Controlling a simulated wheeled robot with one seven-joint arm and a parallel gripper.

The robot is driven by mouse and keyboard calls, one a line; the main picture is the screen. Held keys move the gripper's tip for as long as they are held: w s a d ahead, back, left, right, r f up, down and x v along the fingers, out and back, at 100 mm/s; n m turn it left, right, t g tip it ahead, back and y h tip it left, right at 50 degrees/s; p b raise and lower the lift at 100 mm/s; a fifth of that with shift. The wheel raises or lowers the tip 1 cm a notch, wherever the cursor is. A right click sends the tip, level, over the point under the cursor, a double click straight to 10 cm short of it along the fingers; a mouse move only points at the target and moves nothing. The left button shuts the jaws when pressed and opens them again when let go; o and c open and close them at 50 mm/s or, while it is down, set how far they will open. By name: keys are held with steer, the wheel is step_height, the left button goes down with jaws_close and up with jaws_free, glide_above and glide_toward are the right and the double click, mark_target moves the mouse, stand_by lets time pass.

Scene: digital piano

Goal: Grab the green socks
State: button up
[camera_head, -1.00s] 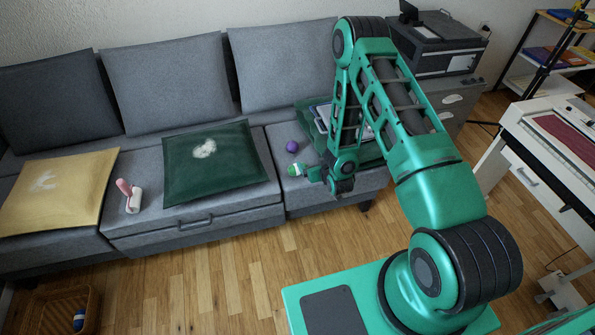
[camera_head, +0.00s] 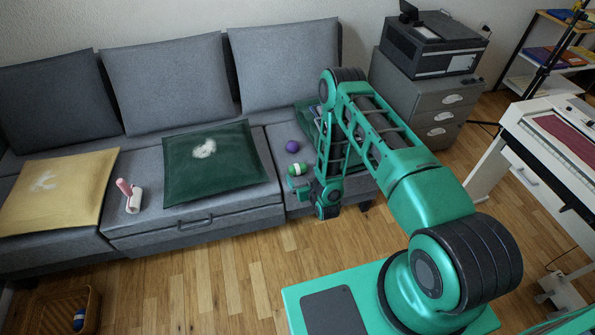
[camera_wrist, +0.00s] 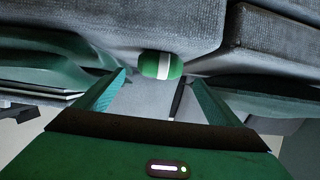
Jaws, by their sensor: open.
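The green socks (camera_head: 298,169), a rolled bundle with a white band, lie on the seat at the right end of the grey sofa. My gripper (camera_head: 299,188) is just in front of them on the robot's side, open and empty. In the wrist view the socks (camera_wrist: 146,66) lie just beyond the open fingertips (camera_wrist: 160,78), roughly centred between them. I see no contact between fingers and socks.
A dark green cushion (camera_head: 215,175) is to the left, and another green item behind my arm is partly hidden. A pink-handled roller (camera_head: 131,197) and yellow cushion (camera_head: 60,190) are farther left.

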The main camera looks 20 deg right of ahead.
mark_target(299, 171)
steer(key=x, duration=0.5)
steer(key=shift+f, duration=0.15)
steer(key=c, duration=1.1)
